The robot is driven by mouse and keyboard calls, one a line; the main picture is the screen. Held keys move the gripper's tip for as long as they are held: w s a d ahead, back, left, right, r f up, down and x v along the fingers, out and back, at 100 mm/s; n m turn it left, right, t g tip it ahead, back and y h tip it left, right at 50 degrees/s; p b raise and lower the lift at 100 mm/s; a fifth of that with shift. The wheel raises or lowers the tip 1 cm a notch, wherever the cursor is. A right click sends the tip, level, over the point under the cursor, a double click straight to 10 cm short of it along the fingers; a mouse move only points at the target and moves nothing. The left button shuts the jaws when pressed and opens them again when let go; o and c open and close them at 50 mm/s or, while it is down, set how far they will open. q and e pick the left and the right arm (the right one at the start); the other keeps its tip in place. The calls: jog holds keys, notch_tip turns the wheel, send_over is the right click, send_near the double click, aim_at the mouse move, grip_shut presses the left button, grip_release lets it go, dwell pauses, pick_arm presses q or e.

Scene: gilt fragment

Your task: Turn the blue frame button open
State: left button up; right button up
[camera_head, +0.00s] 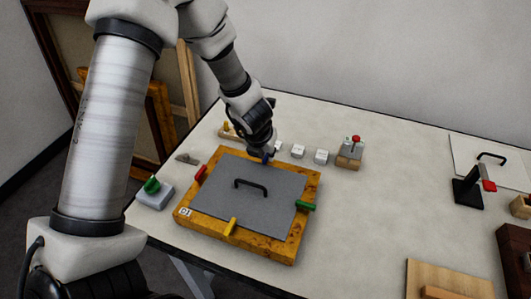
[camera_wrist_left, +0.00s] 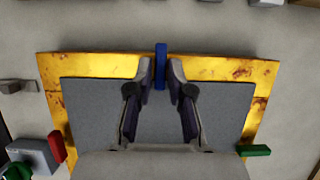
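The wooden frame (camera_head: 275,248) lies flat on the table with a grey panel (camera_head: 222,195) in it and a black handle on the panel. The blue frame button (camera_wrist_left: 161,65) sits at the middle of the frame's far side. In the wrist view it points lengthwise across that side onto the panel's edge. In the head view the blue button (camera_head: 266,157) is partly hidden by my gripper. My left gripper (camera_wrist_left: 161,73) is partly open, a fingertip on each side of the blue button, with narrow gaps showing. My right gripper is not in view.
A red button (camera_head: 200,173), a green button (camera_head: 306,206) and a yellow button (camera_head: 231,227) sit on the other sides. A grey box with a green knob (camera_head: 152,185) stands left. White blocks (camera_head: 298,151) and a red-topped wooden block (camera_head: 350,153) stand behind.

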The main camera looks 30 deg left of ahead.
pick_arm(q)
grip_shut()
